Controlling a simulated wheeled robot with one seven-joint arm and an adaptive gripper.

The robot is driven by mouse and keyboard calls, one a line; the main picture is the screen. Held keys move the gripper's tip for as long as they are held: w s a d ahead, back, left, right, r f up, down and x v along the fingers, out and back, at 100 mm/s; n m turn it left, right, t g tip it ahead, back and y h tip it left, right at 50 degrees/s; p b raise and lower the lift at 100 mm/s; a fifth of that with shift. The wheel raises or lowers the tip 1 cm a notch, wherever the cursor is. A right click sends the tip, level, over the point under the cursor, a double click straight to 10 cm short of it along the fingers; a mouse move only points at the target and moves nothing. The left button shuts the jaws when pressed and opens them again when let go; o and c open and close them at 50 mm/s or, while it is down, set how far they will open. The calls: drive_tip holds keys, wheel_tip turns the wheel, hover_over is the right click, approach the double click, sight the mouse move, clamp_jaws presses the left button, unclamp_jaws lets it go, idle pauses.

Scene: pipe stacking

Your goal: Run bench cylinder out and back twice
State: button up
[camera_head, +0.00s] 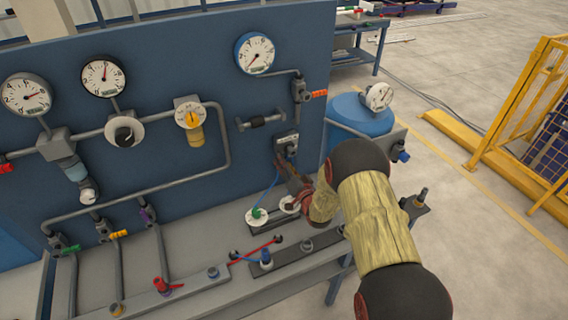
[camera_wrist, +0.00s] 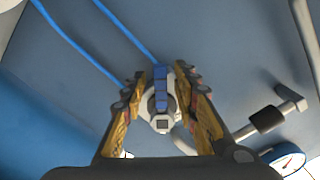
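My gripper (camera_head: 284,166) reaches up to the grey valve block (camera_head: 287,140) low on the right of the blue panel. In the wrist view its two fingers (camera_wrist: 163,80) stand apart, one on each side of a round white-and-grey fitting with a blue lever (camera_wrist: 161,88). A gap seems to show between the fingers and the blue lever; whether they touch the fitting I cannot tell. A short dark cylinder with grey ends (camera_head: 262,121) is mounted on the panel, left of the valve block; it also shows in the wrist view (camera_wrist: 268,118).
A large white gauge (camera_head: 254,53) sits above the cylinder. Blue hoses (camera_wrist: 92,52) run past the fingers. The bench top (camera_head: 210,240) carries rails, fittings and dials. A blue tank (camera_head: 362,115) stands right of the panel.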

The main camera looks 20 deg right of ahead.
drive_tip(key=shift+w, duration=0.15)
drive_tip(key=shift+c, duration=1.1)
clamp_jaws()
